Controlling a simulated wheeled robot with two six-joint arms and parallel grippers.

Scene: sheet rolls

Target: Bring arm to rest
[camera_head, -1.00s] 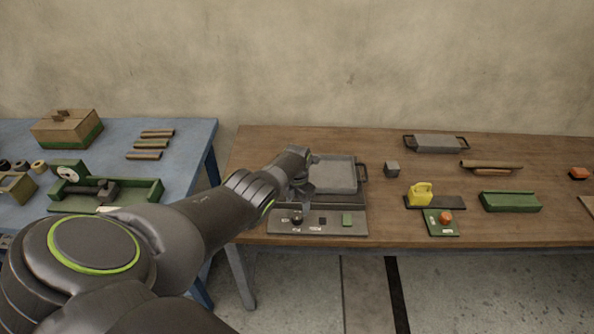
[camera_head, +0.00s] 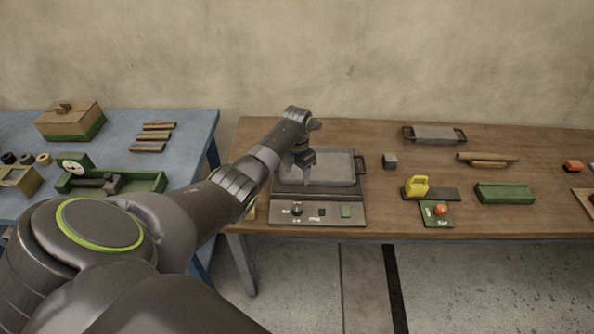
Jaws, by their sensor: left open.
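My left arm reaches in from the lower left over the brown table (camera_head: 380,220). Its gripper (camera_head: 303,166) hangs pointing down, above the left part of a grey tray-like plate (camera_head: 330,172). The gripper is small in the picture and its jaws are open, with nothing seen between them. The plate sits on a device with a control panel (camera_head: 335,213) along its front. My right gripper is not in view.
A blue table (camera_head: 190,160) on the left holds a wooden box (camera_head: 70,122) and several rolls.

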